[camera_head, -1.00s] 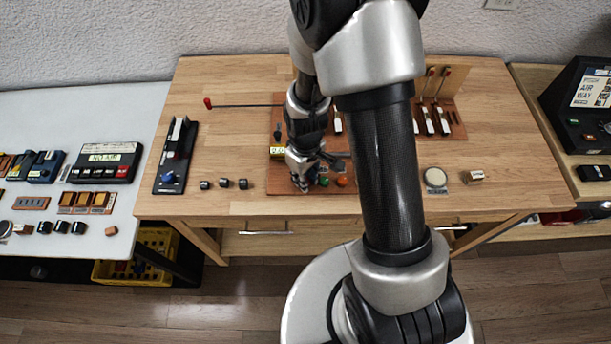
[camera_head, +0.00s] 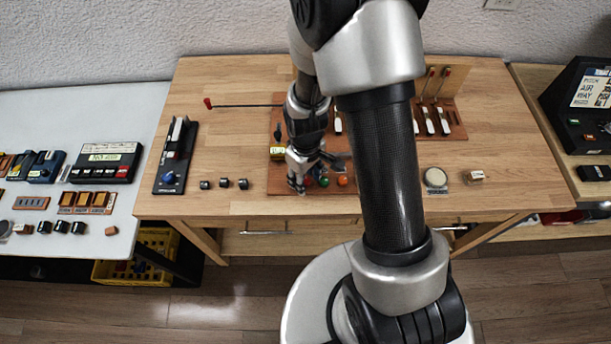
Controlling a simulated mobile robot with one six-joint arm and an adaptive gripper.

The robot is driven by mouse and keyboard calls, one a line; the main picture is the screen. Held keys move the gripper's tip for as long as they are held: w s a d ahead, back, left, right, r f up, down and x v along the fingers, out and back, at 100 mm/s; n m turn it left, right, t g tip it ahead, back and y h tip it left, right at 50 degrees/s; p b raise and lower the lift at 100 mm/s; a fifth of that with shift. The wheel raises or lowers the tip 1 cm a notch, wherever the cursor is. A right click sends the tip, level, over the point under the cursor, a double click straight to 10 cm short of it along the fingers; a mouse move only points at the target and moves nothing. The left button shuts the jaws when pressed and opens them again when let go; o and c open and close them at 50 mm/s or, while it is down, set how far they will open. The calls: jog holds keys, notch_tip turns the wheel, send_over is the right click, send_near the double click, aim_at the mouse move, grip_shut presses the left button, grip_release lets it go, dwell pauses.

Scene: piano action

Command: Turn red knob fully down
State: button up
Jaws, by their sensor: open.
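A small red knob (camera_head: 308,181) sits at the front of a brown board on the wooden table, beside a green knob (camera_head: 324,182) and an orange knob (camera_head: 343,181). My gripper (camera_head: 298,187) is open, pointing down at the board's front edge, just left of the red knob. The fingers are small in view, and I cannot tell whether they touch the red knob. My arm hides much of the board's middle.
Several small black knobs (camera_head: 224,183) lie to the left, near a black slider box (camera_head: 176,155). A round white disc (camera_head: 435,178) lies to the right.

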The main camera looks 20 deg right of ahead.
jog(key=shift+r, duration=4)
notch_tip(320, 180, up, 15)
jog(key=m+t, duration=0.2)
jog(key=m, duration=0.1)
send_over(306, 180)
jog(key=s, duration=0.5)
jog(key=s+r+m+t, duration=0.2)
jog(key=s+r, duration=0.5)
jog(key=s, duration=0.3)
jog(key=shift+r+m+t, duration=0.3)
jog(key=shift+r, duration=0.05)
